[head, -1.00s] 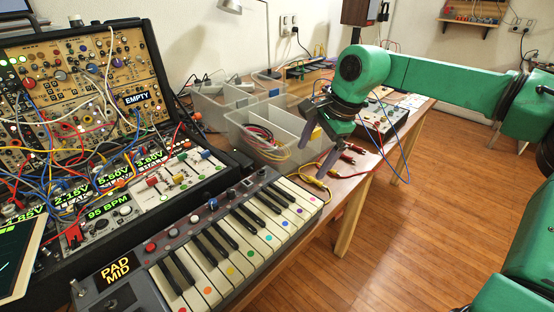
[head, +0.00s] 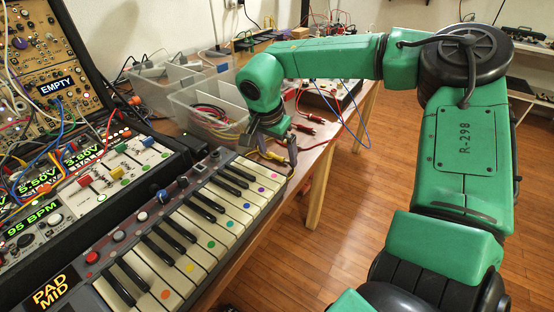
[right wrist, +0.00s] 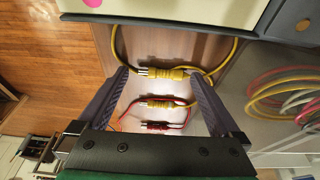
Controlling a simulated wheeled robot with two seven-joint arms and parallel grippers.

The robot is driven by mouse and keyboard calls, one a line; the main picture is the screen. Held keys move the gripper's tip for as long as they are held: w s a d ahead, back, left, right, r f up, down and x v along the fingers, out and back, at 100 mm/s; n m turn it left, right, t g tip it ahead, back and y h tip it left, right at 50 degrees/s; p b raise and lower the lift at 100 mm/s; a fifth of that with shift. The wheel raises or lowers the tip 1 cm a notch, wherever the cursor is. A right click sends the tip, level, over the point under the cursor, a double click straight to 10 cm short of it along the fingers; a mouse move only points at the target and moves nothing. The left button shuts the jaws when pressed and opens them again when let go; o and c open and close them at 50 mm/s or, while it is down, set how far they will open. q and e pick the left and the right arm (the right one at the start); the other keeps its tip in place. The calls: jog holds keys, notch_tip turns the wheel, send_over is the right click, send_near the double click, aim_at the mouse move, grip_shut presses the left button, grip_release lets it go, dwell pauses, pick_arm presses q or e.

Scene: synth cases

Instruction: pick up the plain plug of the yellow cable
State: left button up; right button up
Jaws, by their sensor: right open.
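In the right wrist view a yellow plug (right wrist: 165,73) with metal prongs lies on the wooden bench, and a yellow cable (right wrist: 232,50) loops by it. I cannot tell for sure which is the plain one. My right gripper (head: 277,154) is open and points down at the bench edge past the keyboard's end. In the wrist view its fingertips (right wrist: 158,76) stand either side of the upper plug, apart from it. Its height above the plug is unclear. My left gripper is out of view.
A dark red plug (right wrist: 153,125) lies close to the yellow ones. The keyboard (head: 215,215) ends right beside my gripper. A clear bin (head: 200,118) with coiled cables stands behind. Red plugs (head: 312,119) lie farther back on the bench. Open floor is at right.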

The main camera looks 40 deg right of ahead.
jog(key=shift+d+f, duration=0.1)
jog(key=shift+f, duration=0.1)
jog(key=shift+r, duration=0.1)
jog(key=c, duration=1.3)
jog(key=shift+r, duration=0.1)
